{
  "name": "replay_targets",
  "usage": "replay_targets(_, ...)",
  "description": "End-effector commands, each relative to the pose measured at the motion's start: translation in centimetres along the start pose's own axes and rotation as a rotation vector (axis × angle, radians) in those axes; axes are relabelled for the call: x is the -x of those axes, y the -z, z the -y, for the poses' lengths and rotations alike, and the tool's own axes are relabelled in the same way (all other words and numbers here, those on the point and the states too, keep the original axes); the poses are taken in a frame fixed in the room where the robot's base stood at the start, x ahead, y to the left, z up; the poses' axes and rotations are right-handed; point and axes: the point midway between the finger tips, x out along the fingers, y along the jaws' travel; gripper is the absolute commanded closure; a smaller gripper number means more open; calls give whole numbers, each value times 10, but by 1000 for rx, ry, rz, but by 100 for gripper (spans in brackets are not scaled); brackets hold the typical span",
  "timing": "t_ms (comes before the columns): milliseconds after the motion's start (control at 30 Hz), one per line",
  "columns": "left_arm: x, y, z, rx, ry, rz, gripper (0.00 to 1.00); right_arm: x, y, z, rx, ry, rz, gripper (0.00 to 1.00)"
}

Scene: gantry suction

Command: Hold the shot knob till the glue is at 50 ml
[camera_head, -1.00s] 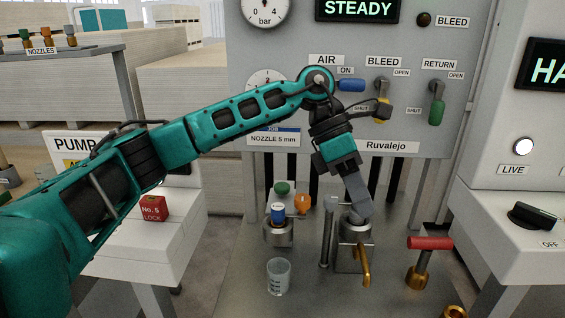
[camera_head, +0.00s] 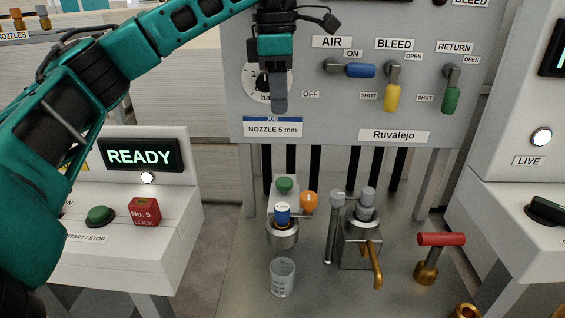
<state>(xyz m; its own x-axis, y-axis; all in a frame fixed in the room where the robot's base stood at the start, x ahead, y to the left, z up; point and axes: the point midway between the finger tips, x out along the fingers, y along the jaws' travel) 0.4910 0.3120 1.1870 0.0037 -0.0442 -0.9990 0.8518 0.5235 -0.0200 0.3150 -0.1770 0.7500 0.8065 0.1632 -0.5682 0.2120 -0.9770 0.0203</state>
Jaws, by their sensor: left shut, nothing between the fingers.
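My left gripper (camera_head: 279,106) is shut and empty, pointing down in front of the panel's lower gauge. It hangs above a fitting with a blue part (camera_head: 282,216), a green knob (camera_head: 285,184) and an orange knob (camera_head: 308,200). Which of these is the shot knob I cannot tell. A clear graduated cup (camera_head: 283,278) stands upright below the fitting; its glue level is too small to read. Beside it is a metal block (camera_head: 358,245) with a brass spout (camera_head: 374,262). My right gripper is not in view.
The panel has a blue AIR lever (camera_head: 360,71) at ON, with yellow BLEED (camera_head: 391,97) and green RETURN (camera_head: 450,99) levers at SHUT. A pump box at left reads READY (camera_head: 140,156). A red-handled brass tool (camera_head: 440,240) stands at right.

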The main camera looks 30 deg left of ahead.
Motion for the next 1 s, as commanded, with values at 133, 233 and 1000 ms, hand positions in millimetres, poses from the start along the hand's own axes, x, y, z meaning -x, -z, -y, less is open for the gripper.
replay_targets(133, -9, 0, 0, 0, 2, 0, 100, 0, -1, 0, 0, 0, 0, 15)
replay_targets(233, -24, 0, 0, -1, 2, -2, 100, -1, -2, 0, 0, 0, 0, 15)
replay_targets(1000, -140, 0, 0, 0, 2, 1, 100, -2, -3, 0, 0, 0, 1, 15)
